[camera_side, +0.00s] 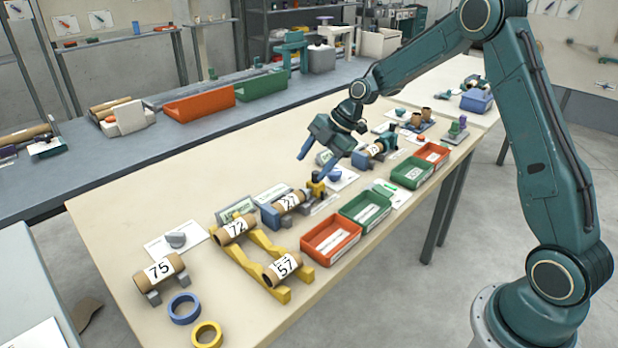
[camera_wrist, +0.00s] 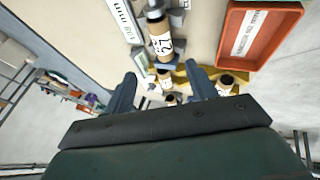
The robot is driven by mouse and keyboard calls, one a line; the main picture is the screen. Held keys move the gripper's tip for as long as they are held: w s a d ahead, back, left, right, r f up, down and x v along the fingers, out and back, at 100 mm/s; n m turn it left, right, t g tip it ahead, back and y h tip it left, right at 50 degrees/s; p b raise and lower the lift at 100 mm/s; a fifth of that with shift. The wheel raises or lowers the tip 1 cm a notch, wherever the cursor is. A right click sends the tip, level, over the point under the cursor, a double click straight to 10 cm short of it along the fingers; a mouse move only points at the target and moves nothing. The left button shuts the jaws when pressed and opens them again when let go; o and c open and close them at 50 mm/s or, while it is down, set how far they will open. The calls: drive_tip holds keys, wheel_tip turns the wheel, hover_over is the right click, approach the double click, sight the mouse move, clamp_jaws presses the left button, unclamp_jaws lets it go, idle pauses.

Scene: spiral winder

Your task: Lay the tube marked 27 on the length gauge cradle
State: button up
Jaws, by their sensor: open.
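The tube marked 27 (camera_side: 288,202) is brown with a white label. It lies on a low grey cradle between a blue end block (camera_side: 270,216) and a yellow-and-dark part (camera_side: 316,186), which looks like the length gauge cradle. The tube also shows in the wrist view (camera_wrist: 161,44), above and between the fingertips in the picture. My gripper (camera_side: 316,163) is open and empty, above and apart from the tube, angled down.
Tubes marked 72 (camera_side: 235,229) and 57 (camera_side: 283,268) lie on a yellow rack (camera_side: 254,262); tube 75 (camera_side: 159,271) is on grey supports. An orange tray (camera_side: 331,240) and a green tray (camera_side: 365,211) stand beside the cradle.

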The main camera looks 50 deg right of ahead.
drive_tip(key=s+a+r+m+h, duration=0.4)
drive_tip(key=s+r+m, duration=0.5)
drive_tip(key=s+r, duration=0.65)
drive_tip(key=s+a+m+t, duration=0.1)
drive_tip(key=s+m, duration=0.8)
drive_tip(key=s, duration=1)
drive_tip(key=shift+s+a+m+h, duration=0.15)
drive_tip(key=shift+m+h, duration=0.15)
drive_tip(key=shift+m, duration=0.1)
drive_tip(key=shift+r, duration=0.1)
